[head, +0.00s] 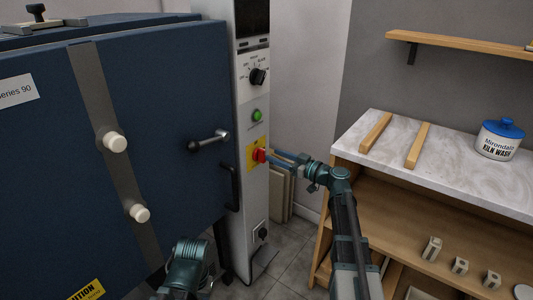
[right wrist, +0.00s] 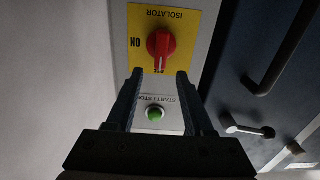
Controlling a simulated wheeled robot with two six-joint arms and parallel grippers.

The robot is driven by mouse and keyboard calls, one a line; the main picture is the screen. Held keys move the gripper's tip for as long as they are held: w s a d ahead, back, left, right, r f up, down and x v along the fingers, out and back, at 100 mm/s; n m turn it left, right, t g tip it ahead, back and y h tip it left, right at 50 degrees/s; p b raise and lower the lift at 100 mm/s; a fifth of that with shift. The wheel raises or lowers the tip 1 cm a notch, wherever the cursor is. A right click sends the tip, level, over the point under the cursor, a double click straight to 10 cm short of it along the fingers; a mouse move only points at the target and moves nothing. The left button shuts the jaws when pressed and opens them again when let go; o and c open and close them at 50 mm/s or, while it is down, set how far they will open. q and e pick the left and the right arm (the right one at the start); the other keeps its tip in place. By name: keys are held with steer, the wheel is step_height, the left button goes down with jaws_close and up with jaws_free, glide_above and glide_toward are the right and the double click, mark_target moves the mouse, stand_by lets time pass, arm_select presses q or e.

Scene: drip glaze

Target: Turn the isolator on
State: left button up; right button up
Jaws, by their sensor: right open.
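The isolator is a red rotary knob (head: 260,155) on a yellow plate (head: 252,147) on the grey control column. The right wrist view shows the knob (right wrist: 161,43) upside down, with "ISOLATOR" above it and "ON" to its left. The knob's long grip stands upright in that view, its pale mark toward a partly hidden word at the bottom edge, not toward "ON". My right gripper (head: 276,156) is open in front of the knob, and its two fingertips (right wrist: 160,74) are apart with nothing between them. My left gripper's fingers do not show; only part of that arm is visible.
A green start/stop button (head: 257,115) and a black selector dial (head: 258,76) sit above the isolator. The blue kiln door (head: 170,140), with its handle (head: 210,141), is to the left. A shelf unit with a marble top (head: 460,178) and a kiln wash tub (head: 499,141) stands right.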

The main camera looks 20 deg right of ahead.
mark_target(265, 152)
steer(key=shift+x, duration=2.35)
jaws_close()
